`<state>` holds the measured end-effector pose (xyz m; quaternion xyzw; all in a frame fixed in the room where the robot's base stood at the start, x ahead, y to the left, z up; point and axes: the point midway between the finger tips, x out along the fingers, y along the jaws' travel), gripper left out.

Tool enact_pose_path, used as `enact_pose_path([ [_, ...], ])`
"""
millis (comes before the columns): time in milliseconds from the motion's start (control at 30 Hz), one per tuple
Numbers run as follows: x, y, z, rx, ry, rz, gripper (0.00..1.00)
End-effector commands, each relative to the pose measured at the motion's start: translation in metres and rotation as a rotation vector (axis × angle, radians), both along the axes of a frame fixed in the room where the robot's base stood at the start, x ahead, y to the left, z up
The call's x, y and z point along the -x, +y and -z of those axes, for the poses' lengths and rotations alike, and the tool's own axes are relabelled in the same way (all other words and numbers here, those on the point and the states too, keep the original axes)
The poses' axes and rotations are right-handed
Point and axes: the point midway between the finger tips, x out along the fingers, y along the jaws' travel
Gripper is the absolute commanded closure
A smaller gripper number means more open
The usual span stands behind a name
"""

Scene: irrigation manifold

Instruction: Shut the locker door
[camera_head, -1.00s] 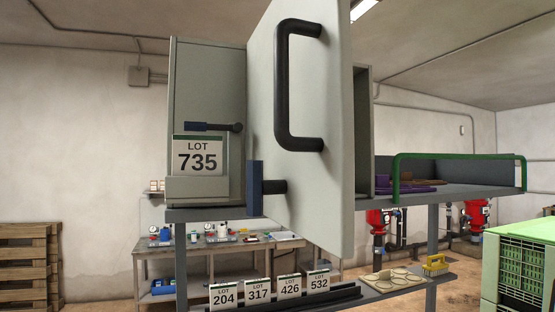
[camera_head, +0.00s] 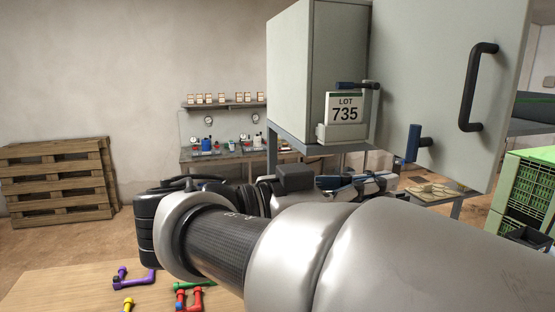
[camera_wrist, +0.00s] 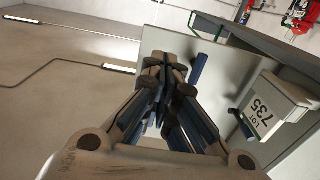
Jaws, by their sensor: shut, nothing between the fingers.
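The grey locker (camera_head: 290,75) stands at upper centre in the head view. Its pale grey door (camera_head: 440,60) is swung open to the right, with a black bar handle (camera_head: 475,88) and a blue latch paddle (camera_head: 412,143) on it. My gripper (camera_head: 388,183) is below the locker and left of the handle in this view, partly hidden by my arm. In the wrist view my gripper (camera_wrist: 166,66) is shut and empty, in front of the door panel (camera_wrist: 222,85), with the blue paddle (camera_wrist: 198,70) just right of the fingers. I cannot tell whether they touch.
A LOT 735 card holder (camera_head: 343,128) projects from the locker front below a dark lever (camera_head: 357,86). A wooden table (camera_head: 70,292) with coloured pipe fittings is at front left. A green crate (camera_head: 525,190) stands right. Pallets (camera_head: 60,180) are at left.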

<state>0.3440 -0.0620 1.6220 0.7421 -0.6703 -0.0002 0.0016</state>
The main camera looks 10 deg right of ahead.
Motion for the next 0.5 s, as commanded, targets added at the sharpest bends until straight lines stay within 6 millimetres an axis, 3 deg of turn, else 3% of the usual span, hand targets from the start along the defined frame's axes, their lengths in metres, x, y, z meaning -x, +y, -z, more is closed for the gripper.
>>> enact_pose_path([
  [167,-0.001,-0.02,0.0,0.003,-0.008,0.006,1.0],
  [500,-0.007,-0.092,-0.002,0.003,-0.004,0.009,1.0],
])
